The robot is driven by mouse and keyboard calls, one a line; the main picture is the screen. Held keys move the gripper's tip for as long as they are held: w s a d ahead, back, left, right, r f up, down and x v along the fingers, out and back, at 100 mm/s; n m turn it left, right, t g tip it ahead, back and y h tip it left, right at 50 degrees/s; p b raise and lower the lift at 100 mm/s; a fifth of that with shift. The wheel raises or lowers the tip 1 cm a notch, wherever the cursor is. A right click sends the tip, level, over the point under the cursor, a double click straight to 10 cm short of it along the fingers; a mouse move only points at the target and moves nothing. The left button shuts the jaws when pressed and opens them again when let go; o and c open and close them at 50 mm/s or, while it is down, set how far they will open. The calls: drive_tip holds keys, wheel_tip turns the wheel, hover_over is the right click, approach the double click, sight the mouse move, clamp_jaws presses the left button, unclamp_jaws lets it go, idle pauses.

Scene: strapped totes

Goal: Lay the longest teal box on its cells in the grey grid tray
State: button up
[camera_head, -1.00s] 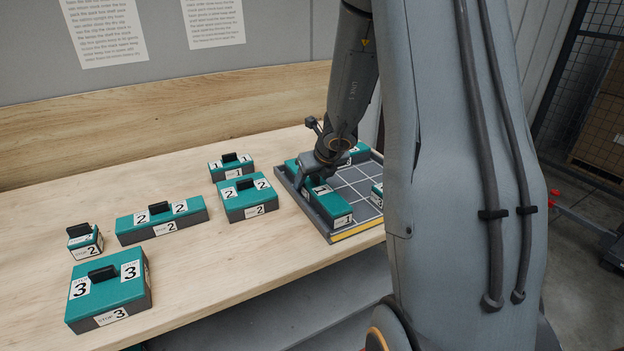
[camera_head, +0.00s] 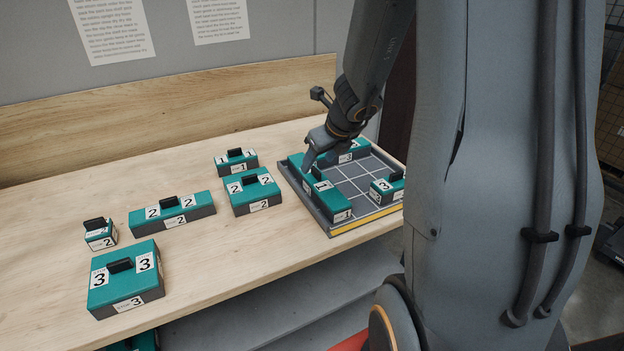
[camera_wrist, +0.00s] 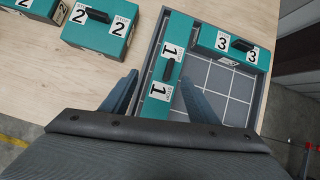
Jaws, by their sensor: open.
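A long teal box marked 1 (camera_head: 334,201) lies flat in the grey grid tray (camera_head: 350,229), along its left wall. It looks like the longest box there. It also shows in the wrist view (camera_wrist: 157,104), with a black handle on top. My gripper (camera_head: 310,165) is above the far part of this box. In the wrist view my gripper (camera_wrist: 160,79) is open, with one finger on each side of the box's line and nothing held. The box's far end meets or nearly meets a teal box marked 3 (camera_wrist: 235,45) in the tray.
Another teal box marked 3 (camera_head: 385,190) sits at the tray's right side; grid cells between the boxes are bare. Left of the tray stand a long box marked 2 (camera_head: 172,213), a large box marked 3 (camera_head: 125,280) and several smaller boxes.

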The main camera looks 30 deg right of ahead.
drive_tip(key=s+a+n+g, duration=0.2)
drive_tip(key=s+a+n, duration=0.5)
drive_tip(key=n, duration=1)
drive_tip(key=s+a+n+g, duration=0.2)
drive_tip(key=s+a+n, duration=0.6)
drive_tip(key=n, duration=0.9)
drive_tip(key=shift+s+f+g, duration=0.3)
drive_tip(key=shift+s+f, duration=0.1)
drive_tip(key=shift+s, duration=0.7)
